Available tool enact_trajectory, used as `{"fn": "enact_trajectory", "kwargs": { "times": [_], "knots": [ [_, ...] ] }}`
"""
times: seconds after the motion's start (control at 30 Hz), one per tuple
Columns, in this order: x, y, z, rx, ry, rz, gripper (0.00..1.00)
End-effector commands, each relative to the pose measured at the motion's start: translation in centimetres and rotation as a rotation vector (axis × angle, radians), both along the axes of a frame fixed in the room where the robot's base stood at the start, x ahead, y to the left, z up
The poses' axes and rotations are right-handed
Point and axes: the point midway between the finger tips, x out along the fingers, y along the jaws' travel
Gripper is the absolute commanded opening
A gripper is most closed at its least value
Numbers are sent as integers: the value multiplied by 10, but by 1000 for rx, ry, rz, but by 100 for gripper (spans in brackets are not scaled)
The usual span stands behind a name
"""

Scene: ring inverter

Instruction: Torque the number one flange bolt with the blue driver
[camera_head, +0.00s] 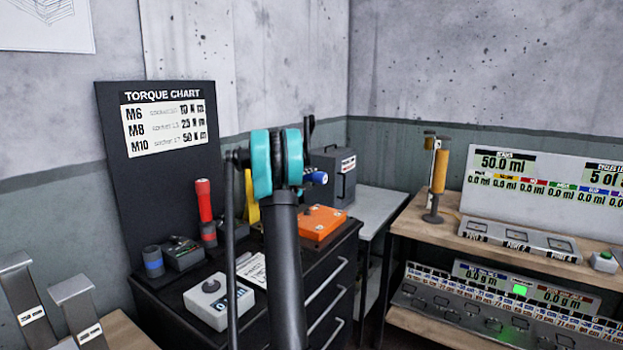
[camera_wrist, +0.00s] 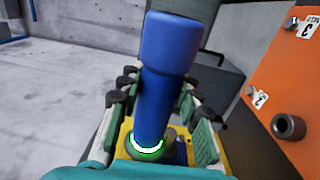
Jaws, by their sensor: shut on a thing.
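The blue driver (camera_wrist: 172,45) stands between the two green fingers of my gripper (camera_wrist: 158,102) in the wrist view. My gripper is shut on it. A ring near the driver's lower end glows green and white. In the head view a blue end of the driver (camera_head: 317,177) shows just right of my teal arm joint, which hides most of the gripper. The orange flange block (camera_head: 318,222) lies on the dark cabinet top, below the driver. In the wrist view the block (camera_wrist: 278,75) is at the right, apart from the driver, with tags 2 and 3 readable. I cannot see tag 1.
A red driver (camera_head: 204,200) stands upright on the cabinet. A dark holder with a blue band (camera_head: 152,262) stands empty-topped at the left. A white box with a knob (camera_head: 216,300) sits at the front. The torque chart board (camera_head: 160,170) rises behind. A wooden bench (camera_head: 460,228) stands right.

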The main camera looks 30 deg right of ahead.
Motion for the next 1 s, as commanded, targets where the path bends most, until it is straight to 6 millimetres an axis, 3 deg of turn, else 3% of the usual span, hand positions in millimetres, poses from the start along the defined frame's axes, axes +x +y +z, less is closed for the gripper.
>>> {"fn": "enact_trajectory", "kwargs": {
  "times": [0.27, 1.0],
  "knots": [
    [-3, 0, 1, -1, 0, 6, 0],
    [-38, -16, 1, -1, 0, 1, 0]
  ]
}}
